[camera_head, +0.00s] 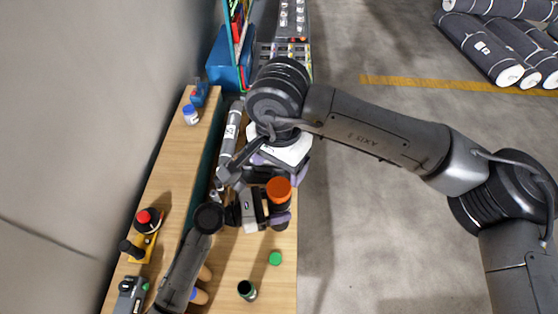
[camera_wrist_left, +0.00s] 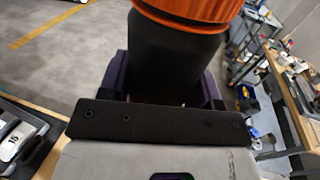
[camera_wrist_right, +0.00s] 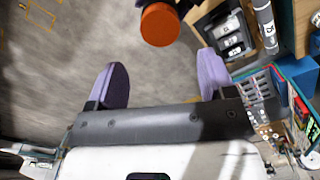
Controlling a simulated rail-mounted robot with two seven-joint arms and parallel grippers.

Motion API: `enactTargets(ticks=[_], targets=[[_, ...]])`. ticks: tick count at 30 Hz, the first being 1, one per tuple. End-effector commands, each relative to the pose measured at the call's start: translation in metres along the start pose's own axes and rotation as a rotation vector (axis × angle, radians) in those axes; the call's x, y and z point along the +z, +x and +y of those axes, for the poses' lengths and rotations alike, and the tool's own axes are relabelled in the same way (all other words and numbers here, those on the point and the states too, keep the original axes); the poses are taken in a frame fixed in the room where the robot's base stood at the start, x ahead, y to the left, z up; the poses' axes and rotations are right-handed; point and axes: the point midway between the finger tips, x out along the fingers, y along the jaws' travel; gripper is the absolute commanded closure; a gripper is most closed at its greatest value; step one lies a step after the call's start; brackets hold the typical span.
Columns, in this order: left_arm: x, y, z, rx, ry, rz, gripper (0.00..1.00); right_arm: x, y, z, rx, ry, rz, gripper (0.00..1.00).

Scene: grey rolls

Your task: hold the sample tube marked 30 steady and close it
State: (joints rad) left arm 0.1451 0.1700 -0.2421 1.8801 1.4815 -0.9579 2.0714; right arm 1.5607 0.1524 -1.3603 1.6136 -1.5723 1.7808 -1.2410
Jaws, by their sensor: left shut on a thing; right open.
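A dark tube with an orange cap (camera_head: 279,189) stands roughly upright at the bench's right edge in the head view. My left gripper (camera_head: 276,210) is shut around its dark body. The left wrist view shows the dark body (camera_wrist_left: 175,65) between purple fingers, with the orange cap over its top. No number 30 is readable, and I cannot tell how tightly the cap sits. My right gripper (camera_head: 281,167) is open and empty just above the cap in the head view. In the right wrist view the cap (camera_wrist_right: 160,24) lies beyond its open fingers (camera_wrist_right: 162,85), apart from them.
A green cap (camera_head: 275,258) and a dark green-rimmed container (camera_head: 247,290) are on the near bench. A rack with labelled items (camera_wrist_right: 232,35) lies beside the tube. A white blue-capped bottle (camera_head: 191,115) and a red button (camera_head: 144,216) are on the left ledge.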

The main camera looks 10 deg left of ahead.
Motion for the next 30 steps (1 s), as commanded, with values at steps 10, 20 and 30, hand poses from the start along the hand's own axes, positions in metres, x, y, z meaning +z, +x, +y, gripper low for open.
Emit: enactTargets(ticks=[10, 20, 30], targets=[[0.000, 0.000, 0.000, 0.000, 0.000, -0.001, 1.00, 0.000, 0.000, 0.000, 0.000, -0.163, 0.000, 0.24], [0.000, 0.000, 0.000, 0.000, 0.000, -0.001, 1.00, 0.000, 0.000, 0.000, 0.000, -0.166, 0.000, 0.24], [0.000, 0.000, 0.000, 0.000, 0.000, -0.001, 1.00, 0.000, 0.033, 0.000, 0.001, -0.165, -0.003, 0.24]])
